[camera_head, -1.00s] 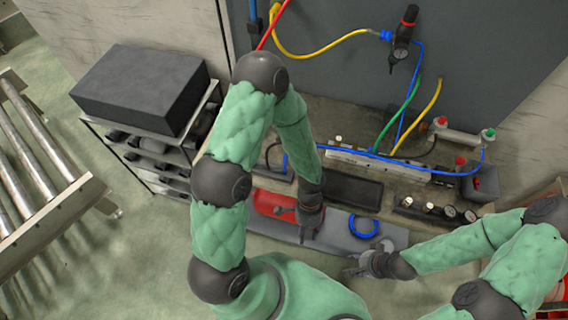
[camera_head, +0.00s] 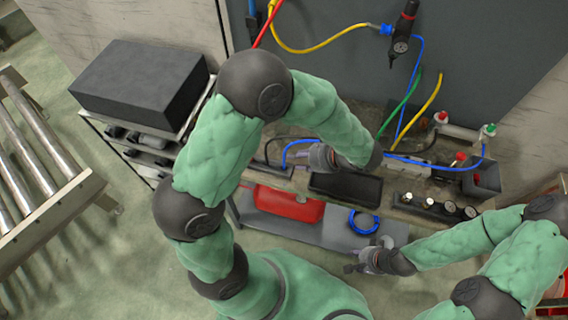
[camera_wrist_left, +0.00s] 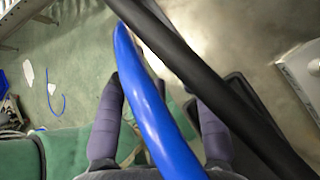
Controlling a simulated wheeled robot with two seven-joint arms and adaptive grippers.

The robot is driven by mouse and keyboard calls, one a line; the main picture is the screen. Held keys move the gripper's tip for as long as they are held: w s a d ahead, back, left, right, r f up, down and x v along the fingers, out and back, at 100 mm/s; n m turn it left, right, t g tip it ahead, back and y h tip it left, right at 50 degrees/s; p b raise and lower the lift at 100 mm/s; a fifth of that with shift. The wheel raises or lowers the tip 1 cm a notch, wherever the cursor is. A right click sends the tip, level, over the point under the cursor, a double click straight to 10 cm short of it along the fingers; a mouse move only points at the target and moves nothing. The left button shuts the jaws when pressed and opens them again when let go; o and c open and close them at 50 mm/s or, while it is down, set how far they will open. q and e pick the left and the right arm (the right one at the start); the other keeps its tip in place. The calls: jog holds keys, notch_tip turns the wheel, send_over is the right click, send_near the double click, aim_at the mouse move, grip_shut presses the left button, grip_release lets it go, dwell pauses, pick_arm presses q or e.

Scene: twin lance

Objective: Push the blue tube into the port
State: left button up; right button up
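The blue tube (camera_head: 290,148) arches up from the bench, with its visible end near my left gripper (camera_head: 310,158). In the left wrist view the tube (camera_wrist_left: 155,105) runs large and close to the camera, between the two fingers of my left gripper (camera_wrist_left: 160,122). The fingers stand wide apart, with gaps beside the tube. My left forearm hides much of the manifold bar (camera_head: 412,166) in the head view. I cannot make out the port. My right gripper (camera_head: 362,262) is at the lower right, clear of the tube; its opening is too small to judge.
A thick black hose (camera_wrist_left: 200,75) crosses the left wrist view beside the tube. A black tray (camera_head: 345,190) lies on the bench. A red case (camera_head: 285,203) and a blue coil (camera_head: 363,222) lie on the shelf below. Gauges (camera_head: 435,204) line the bench's front right.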

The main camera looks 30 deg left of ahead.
pick_arm(q)
jog(key=b, duration=0.2)
send_over(284, 170)
jog(key=shift+w+a+f, duration=0.1)
jog(key=shift+f, duration=1.35)
jog(key=shift+w+f, duration=0.1)
jog(key=shift+f, duration=1.3)
jog(key=c, duration=0.7)
